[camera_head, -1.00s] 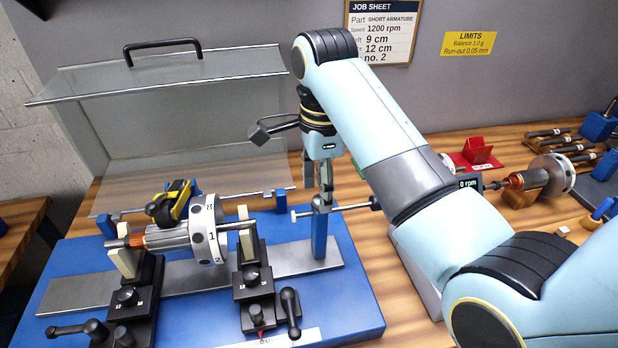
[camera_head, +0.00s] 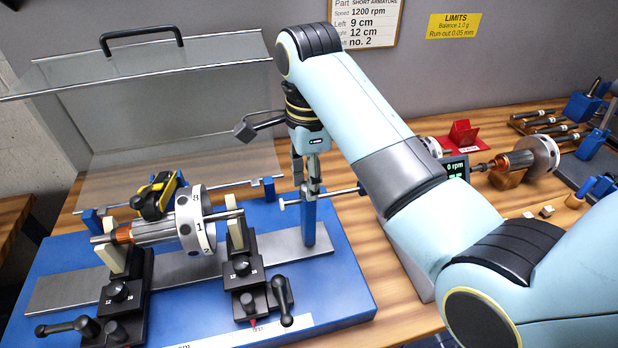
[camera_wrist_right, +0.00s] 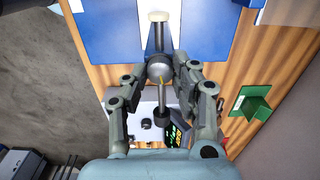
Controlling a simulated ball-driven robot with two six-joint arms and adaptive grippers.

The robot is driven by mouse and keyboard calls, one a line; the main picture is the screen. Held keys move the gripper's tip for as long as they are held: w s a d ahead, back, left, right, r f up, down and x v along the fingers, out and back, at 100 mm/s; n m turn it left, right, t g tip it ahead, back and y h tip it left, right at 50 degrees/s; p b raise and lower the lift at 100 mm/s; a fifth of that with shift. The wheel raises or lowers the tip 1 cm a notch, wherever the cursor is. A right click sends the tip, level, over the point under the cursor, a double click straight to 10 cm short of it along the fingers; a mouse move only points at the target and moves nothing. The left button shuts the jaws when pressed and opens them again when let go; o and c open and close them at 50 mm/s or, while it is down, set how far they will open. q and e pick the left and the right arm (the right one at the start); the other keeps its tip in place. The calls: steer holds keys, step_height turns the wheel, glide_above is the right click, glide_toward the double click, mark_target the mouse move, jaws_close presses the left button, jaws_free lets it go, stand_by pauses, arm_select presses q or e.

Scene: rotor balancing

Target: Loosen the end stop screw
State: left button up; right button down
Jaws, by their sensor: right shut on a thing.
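The end stop is a blue upright post (camera_head: 309,222) at the right end of the grey rail, with a thin metal rod (camera_head: 340,192) running sideways through it. My right gripper (camera_head: 306,183) points down at the top of the post. In the right wrist view a round silver screw head (camera_wrist_right: 160,70) with a yellow mark sits between the fingertips, which are closed on it. I take it as the end stop screw; in the head view the fingers mostly hide it. The rod has a pale disc tip (camera_wrist_right: 158,16) and a dark knob (camera_wrist_right: 162,116). My left gripper is out of view.
A rotor with a white numbered disc (camera_head: 195,222) lies on two black supports on the blue base (camera_head: 345,285). A clear guard (camera_head: 190,60) stands raised behind. A display (camera_head: 456,170), a red holder (camera_head: 463,133) and a second rotor (camera_head: 520,160) are to the right.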

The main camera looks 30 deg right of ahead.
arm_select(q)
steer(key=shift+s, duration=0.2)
arm_select(e)
steer(key=shift+n, duration=0.7)
steer(key=n, duration=0.8)
steer(key=shift+n, duration=0.4)
steer(key=n, duration=0.4)
steer(key=shift+n, duration=0.3)
steer(key=n, duration=0.5)
steer(key=shift+a, duration=0.1)
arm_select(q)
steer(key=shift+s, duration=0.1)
arm_select(e)
steer(key=n, duration=0.5)
steer(key=shift+n, duration=0.4)
